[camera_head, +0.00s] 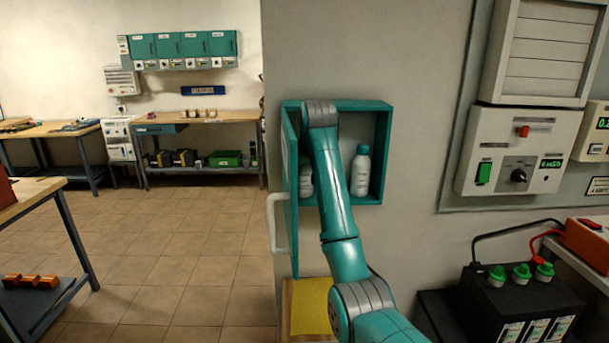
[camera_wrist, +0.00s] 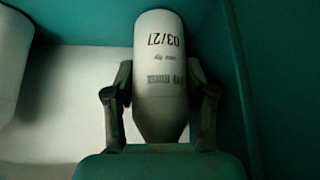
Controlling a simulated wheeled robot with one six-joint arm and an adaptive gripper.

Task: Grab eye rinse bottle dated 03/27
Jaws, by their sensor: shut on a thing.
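A white eye rinse bottle (camera_wrist: 160,75) appears upside down in the wrist view, its label reading 03/27. My gripper (camera_wrist: 160,108) is shut on it, one finger on each side. A second white bottle (camera_wrist: 12,65) stands apart at the left of the wrist view, its label out of sight. In the head view, one bottle (camera_head: 361,172) stands in the right of the open teal wall cabinet (camera_head: 377,150). Another bottle (camera_head: 306,178) is partly hidden at the left behind my arm, and seems to be the held one. My gripper is hidden there.
The cabinet door (camera_head: 290,200) stands open at the left, with a pale handle (camera_head: 276,225). A yellow sheet (camera_head: 311,305) lies below the cabinet. A black battery (camera_head: 520,305) with green caps is at the lower right. Open tiled floor lies to the left.

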